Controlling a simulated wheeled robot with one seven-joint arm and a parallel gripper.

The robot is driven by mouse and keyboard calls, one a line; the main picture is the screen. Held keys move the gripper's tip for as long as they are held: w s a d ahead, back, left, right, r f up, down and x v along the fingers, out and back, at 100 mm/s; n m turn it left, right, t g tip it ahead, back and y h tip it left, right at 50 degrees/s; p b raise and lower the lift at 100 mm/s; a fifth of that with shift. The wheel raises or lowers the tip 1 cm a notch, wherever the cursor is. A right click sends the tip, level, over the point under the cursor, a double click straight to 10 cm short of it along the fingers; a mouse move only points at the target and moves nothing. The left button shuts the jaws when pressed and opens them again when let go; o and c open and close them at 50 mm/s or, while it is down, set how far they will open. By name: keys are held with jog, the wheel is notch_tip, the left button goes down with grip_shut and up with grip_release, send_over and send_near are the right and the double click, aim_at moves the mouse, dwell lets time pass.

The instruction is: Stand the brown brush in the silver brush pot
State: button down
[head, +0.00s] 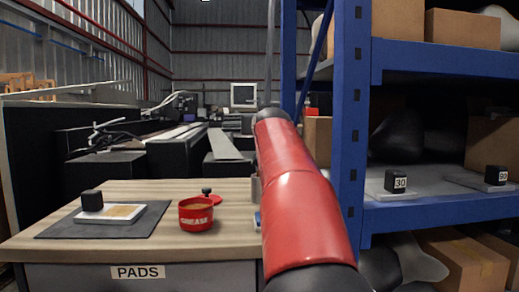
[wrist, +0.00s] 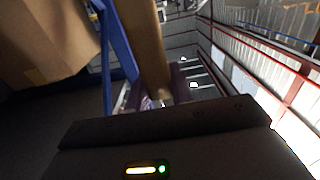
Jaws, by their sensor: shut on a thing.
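The brown brush (wrist: 146,45) shows in the wrist view as a long brown shaft, running from the top edge down to my gripper (wrist: 163,96). My gripper is shut on it; the fingertips are dark and hard to make out. In the head view my red arm hides the gripper and the brush. The silver brush pot (head: 256,189) seems to be the grey metal edge beside my arm, at the table's right side; most of it is hidden. I cannot tell how far the brush is from it.
A red grease tin (head: 197,215) stands on the wooden table (head: 150,192). Left of it, a dark mat (head: 58,226) holds a pale pad with a black block (head: 92,200). A blue shelf rack (head: 352,120) with cardboard boxes rises close on the right.

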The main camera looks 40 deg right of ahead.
notch_tip(320, 180, down, 5)
jog(key=b, duration=0.3)
jog(key=shift+w+d+b, duration=0.1)
jog(key=shift+b, duration=0.2)
jog(key=shift+r, duration=0.1)
jog(key=c, duration=1.7)
grip_release()
jog(key=shift+f, duration=0.2)
jog(key=o, duration=0.5)
jog(key=shift+r, duration=0.1)
